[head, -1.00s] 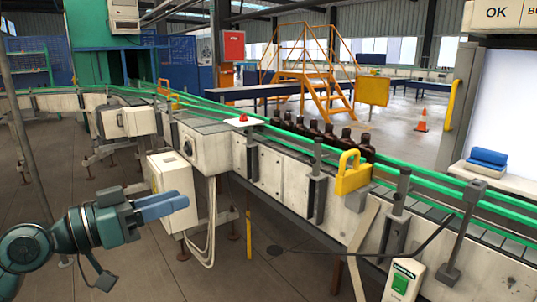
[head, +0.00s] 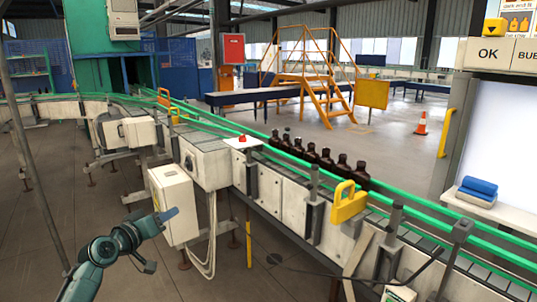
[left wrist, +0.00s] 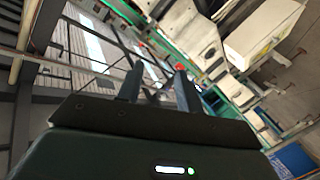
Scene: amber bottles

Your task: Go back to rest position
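My left gripper (head: 172,214) is in the lower left of the head view, on an arm reaching up from the bottom edge. It appears in front of a white control box and holds nothing. In the left wrist view the two fingers of the left gripper (left wrist: 158,82) stand apart with nothing between them. Several dark amber bottles (head: 326,162) stand upright in a row on the conveyor, well to the right of my left gripper. My right gripper is not in view.
The conveyor's green rail (head: 405,202) runs from the upper left to the lower right. The white control box (head: 172,190) hangs beside it, with cables below. A yellow bracket (head: 347,204) sits on the near side. Grey floor (head: 235,275) is open below.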

